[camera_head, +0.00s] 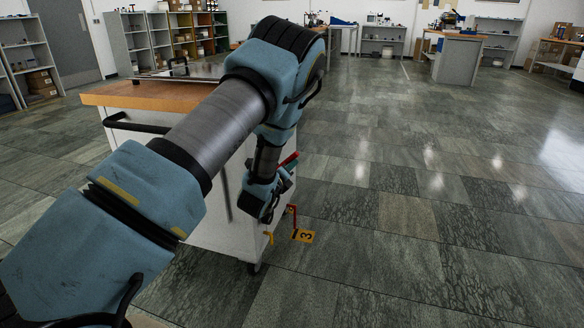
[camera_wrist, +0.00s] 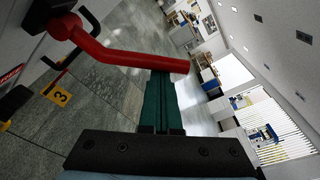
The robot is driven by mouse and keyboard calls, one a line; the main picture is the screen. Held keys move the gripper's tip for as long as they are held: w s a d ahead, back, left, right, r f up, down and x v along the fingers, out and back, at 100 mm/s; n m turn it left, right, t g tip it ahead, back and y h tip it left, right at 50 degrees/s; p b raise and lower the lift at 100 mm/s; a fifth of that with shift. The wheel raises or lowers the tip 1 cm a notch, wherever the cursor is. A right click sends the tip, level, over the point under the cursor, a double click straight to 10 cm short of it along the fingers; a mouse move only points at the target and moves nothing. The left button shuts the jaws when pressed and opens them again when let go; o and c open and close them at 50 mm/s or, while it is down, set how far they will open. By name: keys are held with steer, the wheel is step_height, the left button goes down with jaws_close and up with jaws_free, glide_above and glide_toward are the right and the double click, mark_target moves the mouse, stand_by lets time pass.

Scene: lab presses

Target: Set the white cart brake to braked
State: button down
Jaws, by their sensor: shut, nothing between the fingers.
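The white cart (camera_head: 225,215) with a wooden top (camera_head: 150,96) stands at the left in the head view, partly hidden behind my arm. A red brake lever (camera_head: 290,160) shows at its right side. In the wrist view the red lever (camera_wrist: 120,55) runs from a dark pivot at upper left to a free end at right of centre. My gripper (camera_wrist: 162,80) has its green fingers shut and empty. The fingertips end at the lever's bar near its free end; I cannot tell whether they touch. In the head view my gripper is beside the cart.
A black handle (camera_head: 135,124) is on the cart's front. Tiled floor (camera_head: 420,200) to the right is clear. Shelves (camera_head: 150,40) line the back.

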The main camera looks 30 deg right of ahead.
steer(key=shift+w+a+r, duration=0.1)
steer(key=shift+w+r, duration=0.05)
steer(key=shift+r, duration=0.1)
steer(key=w+a+r+n+h+b, duration=0.1)
steer(key=w+a+r+n, duration=0.2)
steer(key=a+r+n, duration=0.1)
steer(key=shift+w+r+n, duration=0.3)
steer(key=shift+r+n, duration=0.35)
steer(key=shift+n, duration=0.65)
